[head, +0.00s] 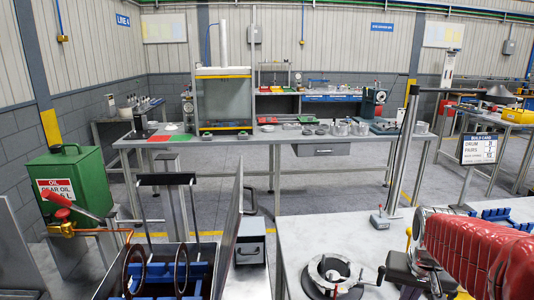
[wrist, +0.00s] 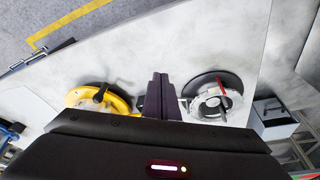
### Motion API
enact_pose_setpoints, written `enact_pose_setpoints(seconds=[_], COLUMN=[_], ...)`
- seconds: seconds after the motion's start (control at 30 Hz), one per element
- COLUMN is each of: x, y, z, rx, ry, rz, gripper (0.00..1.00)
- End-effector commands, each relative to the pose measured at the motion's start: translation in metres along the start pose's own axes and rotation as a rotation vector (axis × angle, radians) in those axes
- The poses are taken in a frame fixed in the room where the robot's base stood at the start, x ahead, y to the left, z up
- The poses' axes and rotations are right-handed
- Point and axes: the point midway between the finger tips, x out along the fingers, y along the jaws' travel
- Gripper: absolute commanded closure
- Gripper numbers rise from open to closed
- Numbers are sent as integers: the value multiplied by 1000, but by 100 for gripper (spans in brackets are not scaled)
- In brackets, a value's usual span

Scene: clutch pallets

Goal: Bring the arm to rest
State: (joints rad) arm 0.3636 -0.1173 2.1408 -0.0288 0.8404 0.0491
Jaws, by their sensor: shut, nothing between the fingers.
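My gripper (wrist: 160,97) shows in the wrist view, its two dark fingers pressed together with nothing between them. It points down over a pale bench top. A grey ring fixture (wrist: 212,103) with a red part is just right of the fingers. A yellow round piece (wrist: 92,98) with a dark knob is on the left. The fingers look apart from both, though how high they are is hard to tell. In the head view I cannot make out the fingertips. The ring fixture (head: 335,273) is on the near bench (head: 305,235).
A small grey block with a red-topped lever (head: 380,220) stands on the near bench by an upright post (head: 402,150). A dark open crate (head: 170,258) holds blue racks at lower left. A green oil can (head: 75,180) is further left. The aisle before the back workbench (head: 290,138) is clear.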

Motion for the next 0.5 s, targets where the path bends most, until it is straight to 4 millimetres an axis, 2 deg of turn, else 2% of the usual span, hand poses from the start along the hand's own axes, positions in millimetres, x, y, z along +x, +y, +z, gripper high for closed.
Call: enact_pose_setpoints(seconds=[0.1,0.5], x=[-14,-49], y=[-16,-56], z=[27,106], rx=[-44,-191], ry=[4,51], rz=[-15,-67], gripper=[100,100])
